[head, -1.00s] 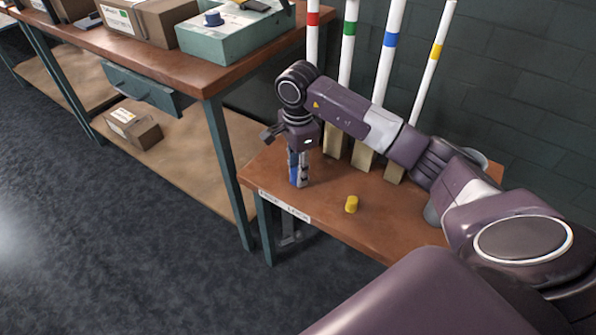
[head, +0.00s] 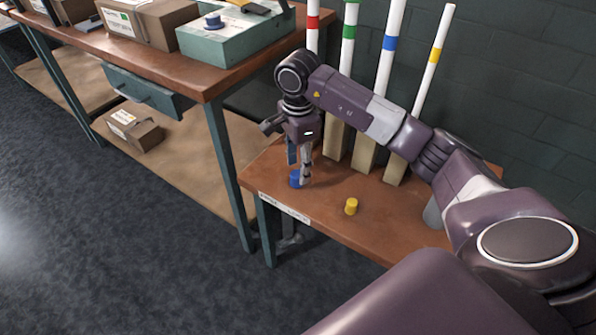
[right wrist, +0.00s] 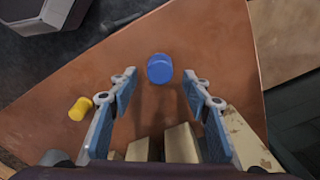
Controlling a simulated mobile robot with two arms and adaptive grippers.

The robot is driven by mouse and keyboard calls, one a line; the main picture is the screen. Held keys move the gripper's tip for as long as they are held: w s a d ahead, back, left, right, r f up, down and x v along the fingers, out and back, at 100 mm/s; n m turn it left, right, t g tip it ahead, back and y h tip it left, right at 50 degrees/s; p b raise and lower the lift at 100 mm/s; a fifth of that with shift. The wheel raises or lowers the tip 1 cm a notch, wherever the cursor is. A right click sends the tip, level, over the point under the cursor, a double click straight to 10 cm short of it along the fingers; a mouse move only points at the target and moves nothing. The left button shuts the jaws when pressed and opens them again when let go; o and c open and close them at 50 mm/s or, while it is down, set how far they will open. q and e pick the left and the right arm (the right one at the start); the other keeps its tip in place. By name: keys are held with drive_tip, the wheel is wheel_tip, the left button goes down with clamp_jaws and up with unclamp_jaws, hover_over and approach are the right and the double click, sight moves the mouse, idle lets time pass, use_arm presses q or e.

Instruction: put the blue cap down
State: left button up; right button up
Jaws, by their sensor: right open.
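The blue cap (head: 295,179) stands on the small wooden table (head: 330,213), near its left end. It also shows in the right wrist view (right wrist: 159,69), beyond and between the fingertips, with bare table around it. My right gripper (head: 300,172) is open above and around the cap's place, pointing down; its fingers (right wrist: 155,80) are spread apart and hold nothing. In the head view one finger partly overlaps the cap. My left gripper is not in view.
A yellow cap (head: 351,205) stands on the same table, right of the blue one. Several white tubes with coloured bands, such as the blue-banded one (head: 389,42), stand in wooden blocks behind. A larger bench (head: 180,62) with boxes is at left.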

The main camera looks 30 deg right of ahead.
sight(298, 174)
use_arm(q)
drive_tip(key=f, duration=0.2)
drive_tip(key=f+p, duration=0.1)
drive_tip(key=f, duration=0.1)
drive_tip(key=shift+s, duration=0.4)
use_arm(e)
wheel_tip(298, 174, up, 9)
